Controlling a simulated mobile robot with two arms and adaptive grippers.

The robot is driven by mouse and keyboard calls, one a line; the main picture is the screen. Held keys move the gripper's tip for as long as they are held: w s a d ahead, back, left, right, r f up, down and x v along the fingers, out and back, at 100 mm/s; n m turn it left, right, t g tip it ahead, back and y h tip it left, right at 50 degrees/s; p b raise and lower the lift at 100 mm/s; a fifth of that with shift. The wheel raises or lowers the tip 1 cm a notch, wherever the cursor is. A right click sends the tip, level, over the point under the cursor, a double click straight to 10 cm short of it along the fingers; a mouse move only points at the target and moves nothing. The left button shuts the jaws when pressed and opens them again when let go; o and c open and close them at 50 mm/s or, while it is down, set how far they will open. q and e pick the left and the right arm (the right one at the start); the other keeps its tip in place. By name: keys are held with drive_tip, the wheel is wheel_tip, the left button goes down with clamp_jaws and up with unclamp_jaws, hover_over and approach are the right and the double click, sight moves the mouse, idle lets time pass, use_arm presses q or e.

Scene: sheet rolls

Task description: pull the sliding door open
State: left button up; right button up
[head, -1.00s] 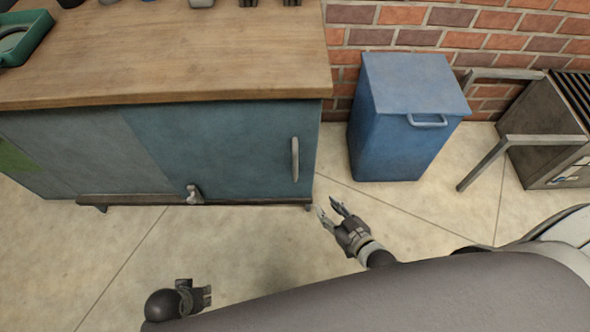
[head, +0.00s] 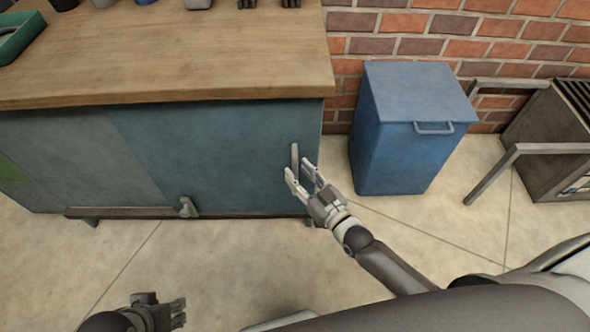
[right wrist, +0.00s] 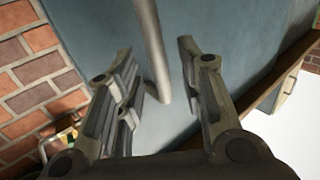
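The sliding door (head: 225,150) is a blue-green panel on the front of a wood-topped cabinet. Its upright grey bar handle (head: 295,157) is near the door's right edge. In the right wrist view the handle (right wrist: 151,45) comes down between the two open fingers, with gaps on both sides. My right gripper (head: 301,172) is open at the lower part of the handle; in the right wrist view the gripper (right wrist: 160,85) holds nothing. My left gripper (head: 178,312) is low at the bottom left, away from the door; its finger opening is unclear.
A blue lidded bin (head: 405,130) stands right of the cabinet, against the brick wall (head: 430,40). A grey metal-framed unit (head: 555,130) is at far right. A small grey fitting (head: 188,207) sits on the cabinet's lower rail. The floor in front is clear.

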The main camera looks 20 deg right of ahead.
drive_tip(key=shift+x, duration=1.25)
clamp_jaws()
